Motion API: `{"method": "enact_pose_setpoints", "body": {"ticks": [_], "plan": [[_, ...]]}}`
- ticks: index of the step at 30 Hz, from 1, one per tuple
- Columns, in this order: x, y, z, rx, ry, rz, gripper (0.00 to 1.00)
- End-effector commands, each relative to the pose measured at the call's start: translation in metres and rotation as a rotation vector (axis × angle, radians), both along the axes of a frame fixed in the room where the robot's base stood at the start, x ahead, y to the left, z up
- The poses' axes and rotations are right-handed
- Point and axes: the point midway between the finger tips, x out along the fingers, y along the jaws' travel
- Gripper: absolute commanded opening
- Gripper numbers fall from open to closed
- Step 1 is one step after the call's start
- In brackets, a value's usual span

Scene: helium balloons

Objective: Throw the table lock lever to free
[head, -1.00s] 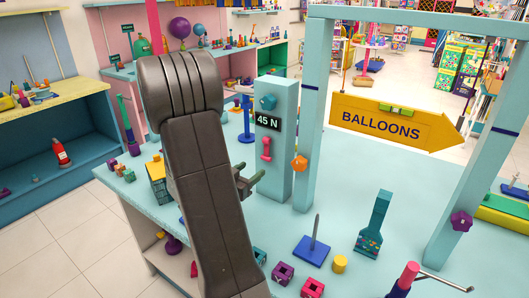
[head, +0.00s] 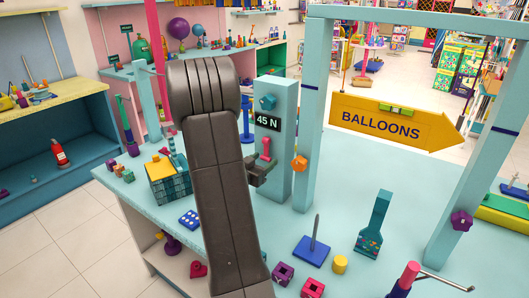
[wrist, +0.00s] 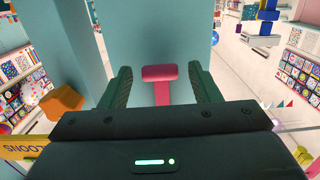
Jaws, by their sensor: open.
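A pink lever (head: 265,144) sits on the front face of a pale blue post (head: 289,150), just under the "45 N" display (head: 267,122). My gripper (head: 264,167) is close in front of the post, at the lever's lower part, which it hides in the head view. In the wrist view the lever (wrist: 159,74) shows as a pink T shape with its crossbar up. It lies between the two fingers of my open gripper (wrist: 160,80), with a visible gap on each side. I see no label naming the lever.
A teal knob (head: 267,102) sits above the display. An orange knob (head: 299,163) is on the frame upright to the right. A yellow "BALLOONS" sign (head: 394,127) hangs in the frame. A blue base with a spike (head: 312,249) and a yellow cylinder (head: 340,264) stand on the table.

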Motion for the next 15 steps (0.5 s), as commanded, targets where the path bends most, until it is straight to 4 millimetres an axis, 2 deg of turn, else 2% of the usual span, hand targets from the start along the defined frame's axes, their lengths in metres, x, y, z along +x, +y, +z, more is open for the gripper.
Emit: {"method": "enact_pose_setpoints", "body": {"ticks": [1, 6, 7, 15], "plan": [[-0.0001, 0.0001, 0.0, 0.0, 0.0, 0.0, 0.52], [-0.0002, 0.0003, 0.0, 0.0, 0.0, 0.0, 0.19], [-0.0002, 0.0003, 0.0, 0.0, 0.0, 0.0, 0.16], [-0.0039, 0.0034, 0.0009, 0.0, 0.0, 0.001, 0.16]]}}
